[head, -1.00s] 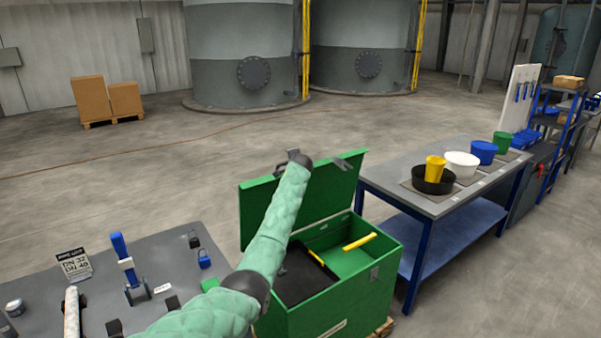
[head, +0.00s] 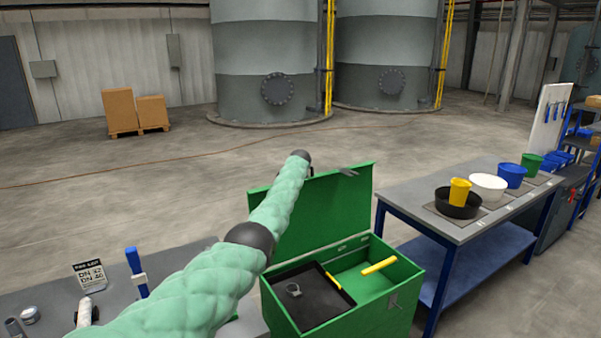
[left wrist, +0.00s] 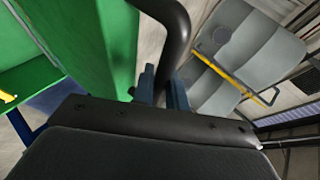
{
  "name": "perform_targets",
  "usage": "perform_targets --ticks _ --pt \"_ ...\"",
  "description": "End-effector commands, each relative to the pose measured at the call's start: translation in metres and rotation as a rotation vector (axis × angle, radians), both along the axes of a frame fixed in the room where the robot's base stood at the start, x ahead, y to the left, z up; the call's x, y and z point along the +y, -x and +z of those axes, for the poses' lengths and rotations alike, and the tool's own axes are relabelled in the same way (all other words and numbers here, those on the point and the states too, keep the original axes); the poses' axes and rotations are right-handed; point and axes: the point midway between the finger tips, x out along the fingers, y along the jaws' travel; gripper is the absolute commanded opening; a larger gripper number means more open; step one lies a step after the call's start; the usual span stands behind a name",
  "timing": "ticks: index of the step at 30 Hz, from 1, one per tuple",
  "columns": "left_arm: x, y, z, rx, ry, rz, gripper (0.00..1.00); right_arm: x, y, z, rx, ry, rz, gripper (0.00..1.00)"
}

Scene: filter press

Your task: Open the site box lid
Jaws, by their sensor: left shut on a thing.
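The green site box (head: 383,318) stands right of centre in the head view. Its green lid (head: 335,215) is raised on the hinge side, standing steeply above the open box. The inside shows a black tray (head: 312,308) and yellow bars (head: 380,265). My left arm reaches to the lid's top edge, and its gripper is hidden there behind my arm. In the left wrist view, my left gripper's fingers (left wrist: 162,88) are closed on a dark curved handle (left wrist: 178,28) beside the green lid (left wrist: 95,40). My right gripper is in neither view.
A blue-legged workbench (head: 420,208) with several tubs stands close to the box's right. A grey table (head: 195,262) with tools lies at the lower left. The floor behind the lid is clear as far as the large tanks (head: 270,60).

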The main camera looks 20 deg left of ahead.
Motion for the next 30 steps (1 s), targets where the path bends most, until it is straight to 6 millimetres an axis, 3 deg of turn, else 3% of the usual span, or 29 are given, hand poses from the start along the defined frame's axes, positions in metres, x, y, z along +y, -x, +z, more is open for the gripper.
perform_targets --ticks 14,15,17,30 --pt "0.0018 -0.0001 -0.0018 0.005 0.004 0.001 0.00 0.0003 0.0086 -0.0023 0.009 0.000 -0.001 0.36" --pt "0.0018 -0.0001 -0.0018 0.005 0.004 0.001 0.22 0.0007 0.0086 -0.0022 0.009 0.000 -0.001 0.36" --pt "0.0017 -0.0001 -0.0017 0.004 0.004 0.001 0.34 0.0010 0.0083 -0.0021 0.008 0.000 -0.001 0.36" --pt "0.0006 0.0016 -0.0006 0.003 0.003 0.001 0.36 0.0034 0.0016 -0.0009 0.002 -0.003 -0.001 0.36"
